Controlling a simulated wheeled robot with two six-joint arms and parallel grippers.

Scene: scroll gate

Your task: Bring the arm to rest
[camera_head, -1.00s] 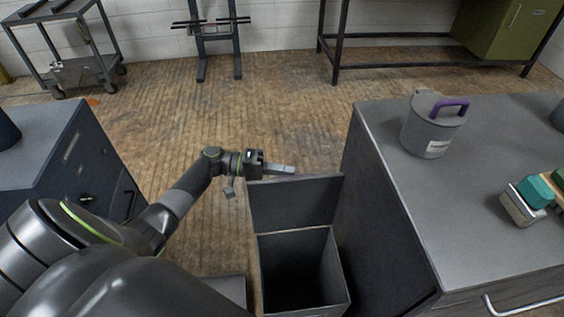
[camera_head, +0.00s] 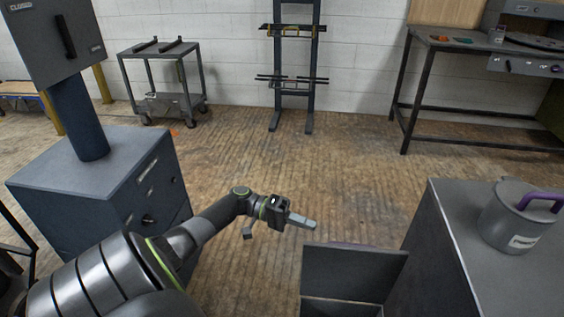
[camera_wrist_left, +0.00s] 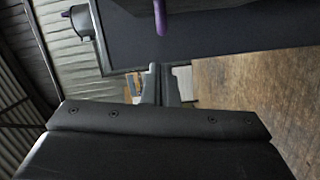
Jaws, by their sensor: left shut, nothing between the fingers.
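My left arm reaches in from the lower left in the head view. Its gripper (camera_head: 303,221) is shut and empty, held out in the air over the wooden floor, just left of and beyond an open dark bin (camera_head: 352,272). In the left wrist view the two fingers (camera_wrist_left: 161,90) lie close together with nothing between them. My right gripper does not show in either view.
A grey counter (camera_head: 450,235) stands at the right, with a grey lidded pot (camera_head: 510,215) with a purple handle on it. A dark blue cabinet (camera_head: 95,190) with a post-mounted box (camera_head: 60,40) stands at the left. A cart (camera_head: 165,80) and a rack stand by the far wall. The floor (camera_head: 300,160) between is clear.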

